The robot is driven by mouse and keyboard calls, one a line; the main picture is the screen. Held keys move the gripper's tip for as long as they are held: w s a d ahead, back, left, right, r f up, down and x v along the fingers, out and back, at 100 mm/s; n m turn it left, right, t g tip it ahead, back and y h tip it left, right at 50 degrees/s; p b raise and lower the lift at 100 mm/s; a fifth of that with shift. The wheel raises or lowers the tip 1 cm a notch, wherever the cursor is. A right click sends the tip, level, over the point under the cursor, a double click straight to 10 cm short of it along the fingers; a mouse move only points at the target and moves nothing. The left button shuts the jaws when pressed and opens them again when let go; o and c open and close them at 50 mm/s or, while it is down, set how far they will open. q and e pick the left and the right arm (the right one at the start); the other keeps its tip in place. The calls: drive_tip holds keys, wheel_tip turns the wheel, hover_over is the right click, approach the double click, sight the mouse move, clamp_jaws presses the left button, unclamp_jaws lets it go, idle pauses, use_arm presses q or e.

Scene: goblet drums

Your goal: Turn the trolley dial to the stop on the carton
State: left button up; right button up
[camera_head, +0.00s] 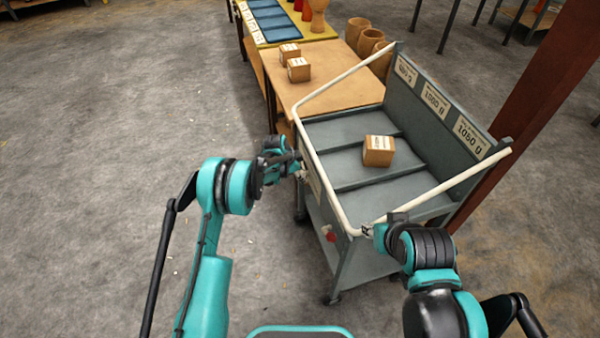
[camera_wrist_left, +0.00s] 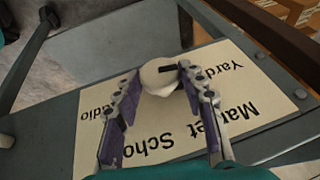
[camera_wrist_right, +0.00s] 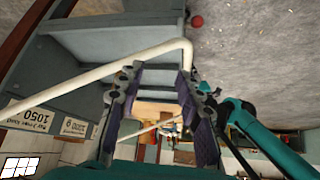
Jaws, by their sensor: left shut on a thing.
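The trolley (camera_head: 345,180) is a grey tray cart with a white tube rail. A small brown carton (camera_head: 379,155) with a white label sits in its tray; the label's print is too small to read. In the left wrist view the dial (camera_wrist_left: 158,76), a cream round knob with a dark mark, sits on a lettered plate (camera_wrist_left: 215,118). My left gripper (camera_head: 297,165) is shut on the dial, one finger on each side. My right gripper (camera_head: 370,230) is open at the rail's near corner; in the right wrist view the rail (camera_wrist_right: 150,53) crosses by its fingertips.
Plates on the trolley's raised side read weights such as 1050 g (camera_head: 472,136). A red knob (camera_head: 328,233) is on the near end. Beyond stands a wooden table (camera_head: 330,85) with two cartons and several drums. Open floor (camera_head: 100,150) lies left.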

use_arm(q)
drive_tip(key=t, duration=0.1)
drive_tip(key=t+y, duration=0.1)
drive_tip(key=t, duration=0.1)
drive_tip(key=s+m+t, duration=0.1)
drive_tip(key=shift+d+f+t, duration=0.2)
drive_tip(key=shift+f+t, duration=0.05)
drive_tip(key=shift+t, duration=0.15)
drive_tip(key=shift+s+f+m+t+y, duration=0.1)
drive_tip(key=shift+m+t+y, duration=0.2)
drive_tip(key=shift+t, duration=0.65)
drive_tip(key=shift+f+m+t+y, duration=0.1)
drive_tip(key=shift+m+t+y, duration=0.2)
drive_tip(key=shift+t, duration=0.65)
drive_tip(key=o, duration=1.1)
drive_tip(key=shift+o, duration=0.2)
wheel_tip(320, 180, up, 10)
